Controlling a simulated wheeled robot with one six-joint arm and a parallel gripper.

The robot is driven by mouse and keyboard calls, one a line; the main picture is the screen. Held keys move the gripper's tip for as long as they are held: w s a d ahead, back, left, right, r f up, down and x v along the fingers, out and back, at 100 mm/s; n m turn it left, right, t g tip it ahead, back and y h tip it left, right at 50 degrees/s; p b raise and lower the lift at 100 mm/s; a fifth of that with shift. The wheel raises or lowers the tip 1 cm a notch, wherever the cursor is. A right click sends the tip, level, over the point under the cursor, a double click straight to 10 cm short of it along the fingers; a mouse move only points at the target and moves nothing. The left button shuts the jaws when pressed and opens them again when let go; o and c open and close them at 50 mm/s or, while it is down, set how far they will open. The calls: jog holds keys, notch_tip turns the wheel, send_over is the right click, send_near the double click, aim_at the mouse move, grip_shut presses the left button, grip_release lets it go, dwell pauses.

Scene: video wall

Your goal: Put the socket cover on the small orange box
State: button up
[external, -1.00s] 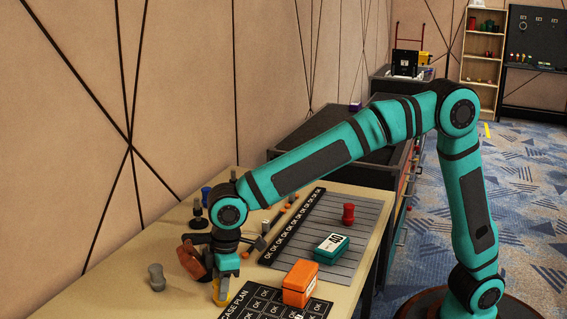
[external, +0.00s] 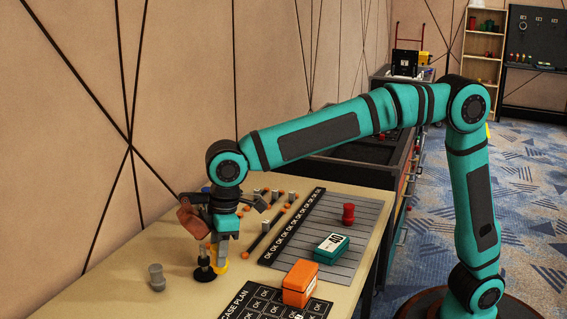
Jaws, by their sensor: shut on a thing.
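My gripper (external: 220,248) points down above the table's left part. It is shut on a small yellow piece, the likely socket cover (external: 222,266), which shows only partly between and below the fingers. The piece's exact shape is hard to tell. The small orange box (external: 299,283) stands lower right of my gripper, on the dark case plan sheet, with its lid on top. A brown piece (external: 194,217) shows at the left of my wrist; what it is cannot be told.
A black-based post (external: 204,270) stands close by my gripper, and a grey knob (external: 156,277) is further left. A green box (external: 331,246) and a red piece (external: 348,214) stand on the striped mat. Small orange-and-grey parts (external: 258,240) lie behind. The table's front left is clear.

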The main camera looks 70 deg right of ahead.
jog(key=s+d+r, duration=0.4)
jog(key=s+d, duration=0.1)
jog(key=s, duration=0.3)
jog(key=s+d+r, duration=0.4)
jog(key=s+d, duration=0.1)
jog(key=s, duration=0.3)
send_over(301, 271)
jog(key=shift+f, duration=4.85)
jog(key=shift+f, duration=0.1)
jog(key=o, duration=0.9)
jog(key=shift+o, duration=0.2)
notch_tip(301, 271, up, 12)
jog(key=s+d, duration=0.1)
jog(key=shift+s+d, duration=0.15)
